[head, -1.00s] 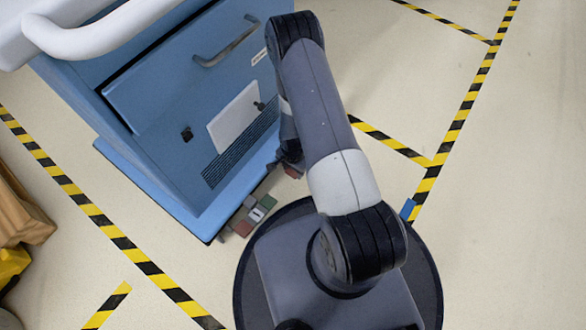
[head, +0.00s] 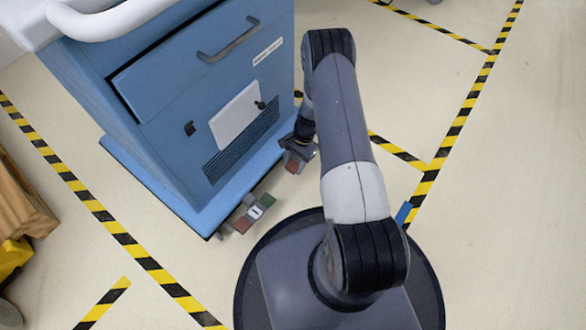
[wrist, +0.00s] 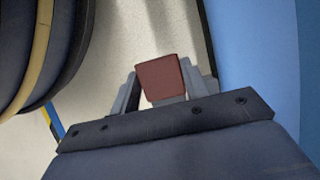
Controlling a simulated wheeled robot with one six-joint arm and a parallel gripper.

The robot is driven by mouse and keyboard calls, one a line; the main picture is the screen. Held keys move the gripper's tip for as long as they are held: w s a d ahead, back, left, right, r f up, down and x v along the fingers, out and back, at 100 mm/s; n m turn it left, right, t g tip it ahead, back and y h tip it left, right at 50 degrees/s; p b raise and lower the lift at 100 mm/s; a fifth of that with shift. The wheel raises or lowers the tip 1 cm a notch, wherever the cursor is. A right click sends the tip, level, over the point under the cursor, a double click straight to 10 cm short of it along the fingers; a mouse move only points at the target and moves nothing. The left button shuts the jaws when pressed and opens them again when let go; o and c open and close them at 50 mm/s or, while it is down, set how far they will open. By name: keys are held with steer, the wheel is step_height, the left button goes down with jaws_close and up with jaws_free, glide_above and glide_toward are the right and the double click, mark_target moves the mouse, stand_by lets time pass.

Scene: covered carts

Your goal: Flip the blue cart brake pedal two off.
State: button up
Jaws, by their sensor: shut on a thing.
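The blue cart (head: 165,120) stands at the upper left of the head view. A brake pedal (head: 255,212) with a red part, a green part and a white label sticks out at its near lower edge. My gripper (head: 296,157) is low by the cart's right lower corner, partly hidden by my arm. A second red pedal end (head: 292,166) shows there. In the wrist view, the red-brown pedal block (wrist: 161,79) sits between the two fingers of my gripper (wrist: 160,88), which is shut on it. The rest of this pedal is hidden.
The cart has a drawer handle (head: 228,40), a white panel (head: 236,118) and a white push bar (head: 120,22). Yellow-black tape (head: 110,230) marks the pale floor. A wooden thing (head: 22,200) stands at the left edge. Floor to the right is clear.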

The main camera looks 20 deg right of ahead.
steer(key=shift+w+d+r+y, duration=0.1)
steer(key=shift+d+y, duration=0.05)
steer(key=shift+y, duration=0.15)
steer(key=o, duration=1.4)
steer(key=p+v, duration=0.3)
steer(key=v, duration=0.7)
steer(key=shift+w+r, duration=0.25)
steer(key=shift+r, duration=0.1)
steer(key=shift+f, duration=0.1)
